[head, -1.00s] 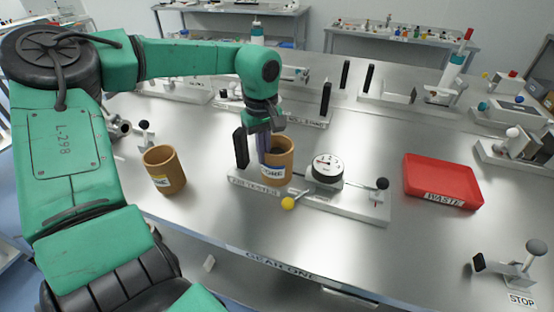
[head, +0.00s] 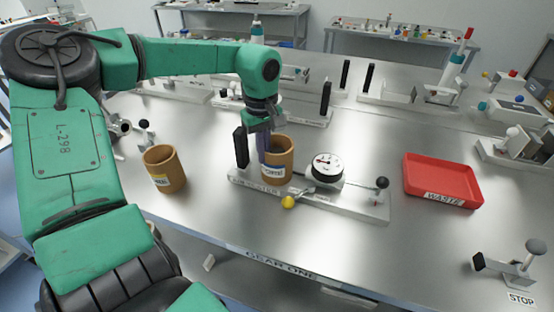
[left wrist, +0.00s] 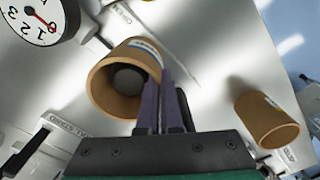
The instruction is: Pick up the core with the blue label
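The core with the blue label (head: 280,172) is a brown tube standing on the tester's white base, left of the dial; its label has a blue edge. It also shows in the left wrist view (left wrist: 108,90), open end toward the camera, a dark round part inside. My left gripper (head: 264,158) is down at its left rim. In the left wrist view its two purple fingers (left wrist: 164,88) lie close together along the core's wall, apparently one inside and one outside, pinching it. My right gripper is not in view.
A second brown core (head: 164,172), with a yellow-edged label, stands to the left. The dial (head: 328,167) and a yellow knob (head: 288,202) are close beside the held core. A red waste tray (head: 440,178) is at right. The metal table between them is partly clear.

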